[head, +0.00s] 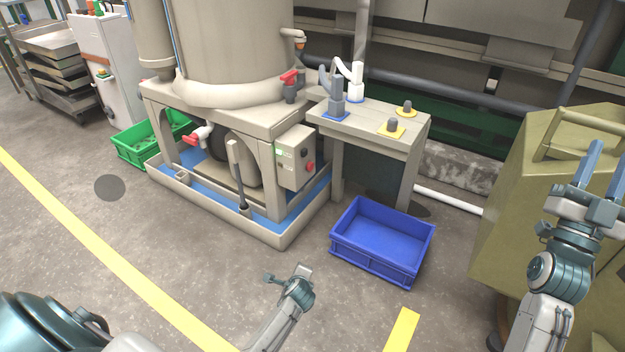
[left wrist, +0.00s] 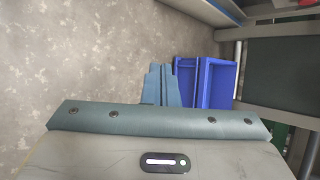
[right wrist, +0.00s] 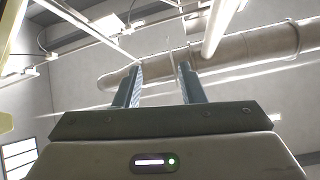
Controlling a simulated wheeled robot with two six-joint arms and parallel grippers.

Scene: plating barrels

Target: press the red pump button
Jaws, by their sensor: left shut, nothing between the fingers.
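My left gripper (head: 298,285) is low over the floor, in front of the stand and well apart from the button. In the left wrist view its fingers (left wrist: 161,85) are together and empty. The button cannot be made out in either wrist view. My right gripper (head: 602,175) is raised at the far right with its fingers apart; the right wrist view shows them (right wrist: 161,85) empty, against ceiling and pipes.
A blue crate (head: 375,270) stands on the floor right of the stand; it also shows in the left wrist view (left wrist: 228,85). A small table (head: 405,143) holds several fittings. A lever (head: 237,165) stands left of the box. Open floor lies in front.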

